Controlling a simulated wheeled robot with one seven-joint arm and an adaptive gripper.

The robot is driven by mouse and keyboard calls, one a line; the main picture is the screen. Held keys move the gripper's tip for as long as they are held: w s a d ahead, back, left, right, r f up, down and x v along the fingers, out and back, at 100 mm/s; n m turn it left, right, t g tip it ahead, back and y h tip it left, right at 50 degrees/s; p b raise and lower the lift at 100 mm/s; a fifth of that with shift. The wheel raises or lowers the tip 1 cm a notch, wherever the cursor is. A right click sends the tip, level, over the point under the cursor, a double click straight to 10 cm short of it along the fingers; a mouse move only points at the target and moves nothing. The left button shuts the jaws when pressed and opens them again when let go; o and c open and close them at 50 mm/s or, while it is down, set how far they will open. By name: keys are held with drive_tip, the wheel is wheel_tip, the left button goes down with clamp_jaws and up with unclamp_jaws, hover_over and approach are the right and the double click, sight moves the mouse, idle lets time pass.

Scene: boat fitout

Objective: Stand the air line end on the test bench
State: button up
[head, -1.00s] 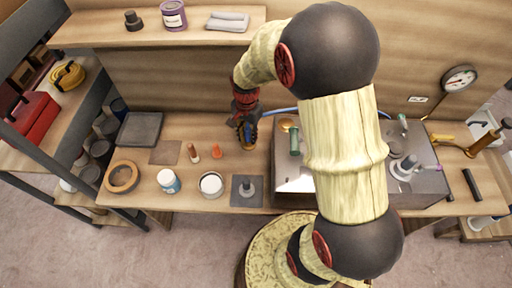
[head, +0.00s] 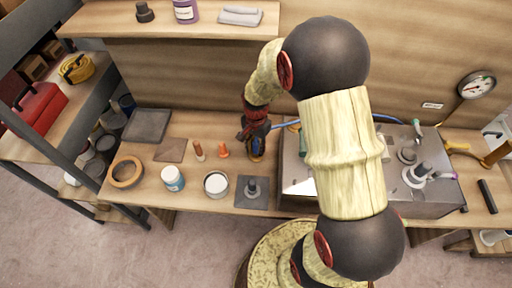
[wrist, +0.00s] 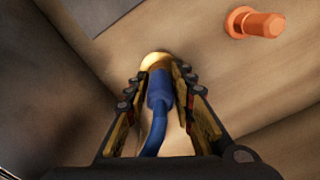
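My gripper (head: 255,157) reaches down over the wooden test bench (head: 222,133), between the orange plug and the grey metal box. In the wrist view my gripper (wrist: 160,82) has its fingers closed in on both sides of the air line end (wrist: 158,88), a blue sleeve with a brass tip. The tip points down toward the wood. I cannot tell whether it touches the surface. The blue hose curves back between the fingers. In the head view the blue hose (head: 287,125) runs from my gripper toward the box; the end itself is mostly hidden.
The grey metal box (head: 297,177) stands close right of my gripper. An orange plug (head: 223,150) stands left, also in the wrist view (wrist: 256,23). A white tin (head: 215,184) and a grey plate (head: 251,192) with a knob are in front. A shelf (head: 180,17) hangs behind.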

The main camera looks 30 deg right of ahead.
drive_tip(key=o, duration=0.4)
wheel_tip(320, 180, up, 12)
drive_tip(key=p, duration=0.4)
drive_tip(key=shift+r, duration=0.1)
drive_tip(key=s+a+r+n+t, duration=0.2)
drive_tip(key=s+a+r+n, duration=0.1)
drive_tip(key=s+r, duration=0.3)
drive_tip(key=s+a+r+n+t, duration=0.1)
drive_tip(key=s+a+r+n, duration=0.2)
drive_tip(key=r, duration=0.6)
drive_tip(key=s+a+r+n+t, duration=0.2)
drive_tip(key=s+r+n, duration=0.4)
drive_tip(key=s, duration=0.3)
drive_tip(key=shift+a+r+n+t, duration=0.3)
drive_tip(key=shift+a+r+n, duration=0.1)
drive_tip(key=shift+a+r, duration=0.25)
drive_tip(key=shift+d+r, duration=0.1)
